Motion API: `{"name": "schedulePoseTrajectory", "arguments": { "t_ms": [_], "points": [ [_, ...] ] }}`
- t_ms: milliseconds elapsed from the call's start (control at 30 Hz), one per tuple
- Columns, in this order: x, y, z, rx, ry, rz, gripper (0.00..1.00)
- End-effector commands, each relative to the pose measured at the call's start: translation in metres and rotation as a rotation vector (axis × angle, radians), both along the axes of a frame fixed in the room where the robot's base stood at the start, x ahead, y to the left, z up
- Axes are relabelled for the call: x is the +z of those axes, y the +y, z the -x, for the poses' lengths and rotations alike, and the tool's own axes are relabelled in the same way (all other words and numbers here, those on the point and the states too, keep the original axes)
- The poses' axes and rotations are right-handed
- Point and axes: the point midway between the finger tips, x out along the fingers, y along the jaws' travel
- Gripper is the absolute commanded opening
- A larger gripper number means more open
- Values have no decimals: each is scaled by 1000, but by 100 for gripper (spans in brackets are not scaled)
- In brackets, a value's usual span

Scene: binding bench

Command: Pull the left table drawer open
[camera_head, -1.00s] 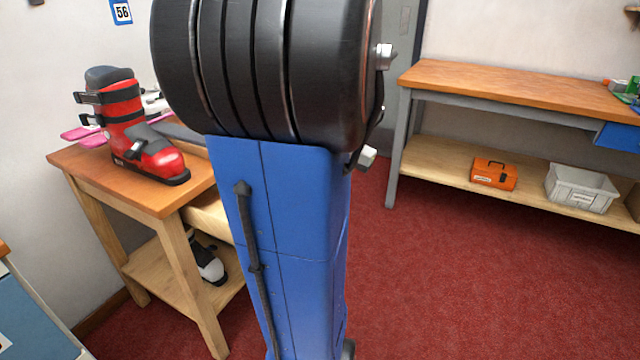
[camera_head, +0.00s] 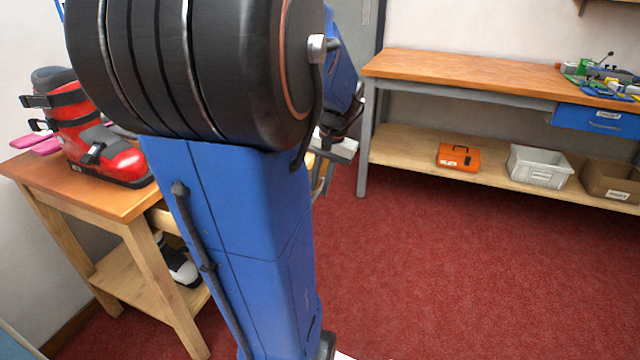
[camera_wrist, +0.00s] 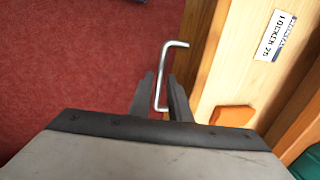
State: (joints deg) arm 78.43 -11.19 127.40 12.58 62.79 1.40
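In the wrist view a bent metal bar handle (camera_wrist: 161,75) stands out from a pale wooden drawer front (camera_wrist: 215,75) with a white label (camera_wrist: 276,35). My gripper (camera_wrist: 161,85) is around the handle, one dark finger on each side. A gap shows between the fingers, wider than the bar, and I see no firm contact. In the head view the wooden table (camera_head: 130,205) stands at left. My own arm hides most of its drawer side, so how far the drawer is open cannot be told there.
A red ski boot (camera_head: 95,150) stands on the table, and a black-and-white shoe (camera_head: 180,265) sits on its lower shelf. A bench (camera_head: 450,75) at back right has an orange toolbox (camera_head: 458,157) and a grey bin (camera_head: 540,166) on its shelf. Red carpet between is clear.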

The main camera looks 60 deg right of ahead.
Motion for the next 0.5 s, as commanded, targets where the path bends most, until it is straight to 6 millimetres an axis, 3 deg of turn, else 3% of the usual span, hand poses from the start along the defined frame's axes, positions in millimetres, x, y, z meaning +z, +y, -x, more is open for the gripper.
{"name": "schedulePoseTrajectory", "arguments": {
  "t_ms": [267, 500],
  "points": [
    [3, 0, 1, 0, 0, -1, 17],
    [36, -1, 7, -1, 0, 2, 17]
  ]
}}
